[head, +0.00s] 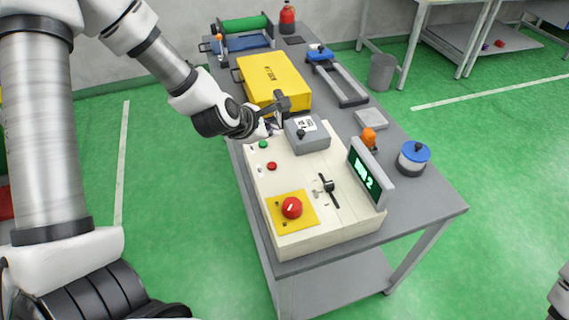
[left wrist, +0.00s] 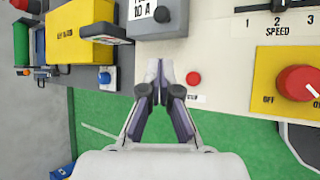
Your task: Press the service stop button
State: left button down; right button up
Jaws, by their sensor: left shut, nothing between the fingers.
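A cream control box (head: 308,230) stands on the near part of the grey table. On its left side are a small green button (head: 263,144) and, nearer, a small red button (head: 272,166); the labels are too small to read surely. In the left wrist view the red button (left wrist: 193,78) is just right of my fingertips, apart from them. My left gripper (head: 273,127) is shut and empty, above the box's far left part, beyond the green button in the head view. It also shows in the left wrist view (left wrist: 160,68). My right gripper is out of view.
A red rotary knob (head: 291,207) on a yellow plate with OFF marked sits at the near left. A small black lever (head: 328,186), a lit green display (head: 366,178) and a grey block (head: 307,138) are nearby. A yellow case (head: 272,80) stands behind.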

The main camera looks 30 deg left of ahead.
aim_at(271, 166)
pick_arm(q)
notch_tip(271, 166, down, 8)
jog(key=b, duration=0.7)
jog(key=shift+a+f, duration=0.15)
jog(key=shift+f, duration=0.1)
jog(key=shift+f+b, duration=0.2)
jog(key=shift+b, duration=0.1)
jog(key=shift+s, duration=0.1)
dwell(0.8)
jog(key=shift+f+b, duration=0.4)
jog(key=shift+b, duration=0.1)
jog(key=shift+f+b, duration=0.45)
jog(key=shift+b, duration=0.1)
dwell(0.4)
jog(key=shift+r, duration=0.15)
jog(key=shift+r+p, duration=0.65)
jog(key=shift+r, duration=0.1)
